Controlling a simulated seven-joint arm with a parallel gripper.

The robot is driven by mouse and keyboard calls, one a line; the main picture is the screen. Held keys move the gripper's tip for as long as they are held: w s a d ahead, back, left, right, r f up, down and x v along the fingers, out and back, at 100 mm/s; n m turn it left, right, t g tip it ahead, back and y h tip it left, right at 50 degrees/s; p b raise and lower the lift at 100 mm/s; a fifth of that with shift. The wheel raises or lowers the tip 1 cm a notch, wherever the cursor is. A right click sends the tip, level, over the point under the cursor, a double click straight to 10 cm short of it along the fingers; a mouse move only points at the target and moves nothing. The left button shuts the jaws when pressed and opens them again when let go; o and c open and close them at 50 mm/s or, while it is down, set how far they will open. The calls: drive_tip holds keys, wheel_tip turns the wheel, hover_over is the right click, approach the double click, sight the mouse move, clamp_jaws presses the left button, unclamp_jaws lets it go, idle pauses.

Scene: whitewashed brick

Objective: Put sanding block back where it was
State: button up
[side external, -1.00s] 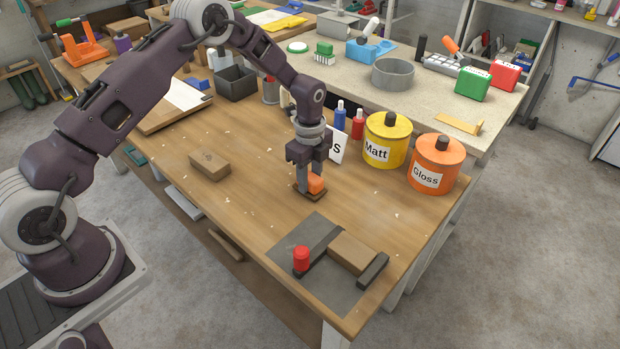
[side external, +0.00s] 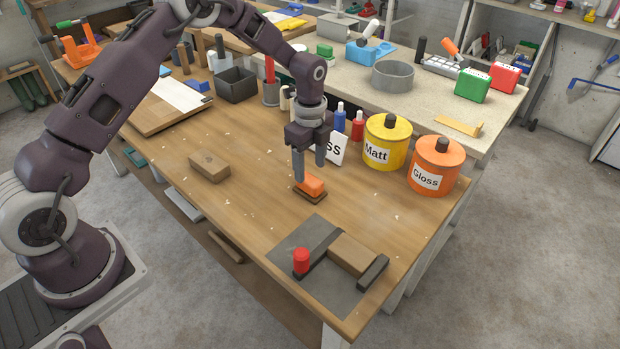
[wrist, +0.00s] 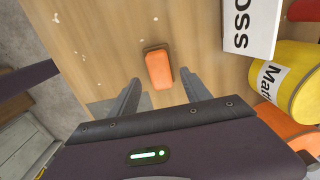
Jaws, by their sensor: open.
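The sanding block (side external: 311,187) has an orange top and a dark base. It sits flat on the wooden workbench (side external: 240,205), in front of a white card with black letters. In the wrist view, the sanding block (wrist: 158,68) lies just beyond and between my fingertips. My gripper (side external: 309,172) is open and empty, a little above the block, with fingers pointing down. The wrist view also shows my gripper (wrist: 160,85) with its two fingers apart.
A yellow Matt can (side external: 387,142) and an orange Gloss can (side external: 435,167) stand to the right. A wooden block (side external: 209,167) lies to the left. A grey mat (side external: 345,290) holds a red-topped piece and a brown block. The bench's middle is clear.

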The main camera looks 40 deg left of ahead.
wheel_tip(320, 180, up, 7)
wheel_tip(320, 180, up, 10)
drive_tip(key=n+t, duration=0.1)
drive_tip(key=n, duration=0.2)
hover_over(310, 179)
drive_tip(key=s, duration=0.5)
drive_tip(key=s+d+r+n+t, duration=0.1)
drive_tip(key=s+r+n+t, duration=0.1)
drive_tip(key=s+r+n, duration=0.5)
drive_tip(key=s+r+n+t, duration=0.2)
drive_tip(key=s+n, duration=0.6)
drive_tip(key=s, duration=1.3)
drive_tip(key=shift+s+d+t, duration=0.15)
drive_tip(key=shift+d+t, duration=0.15)
drive_tip(key=shift+d, duration=0.15)
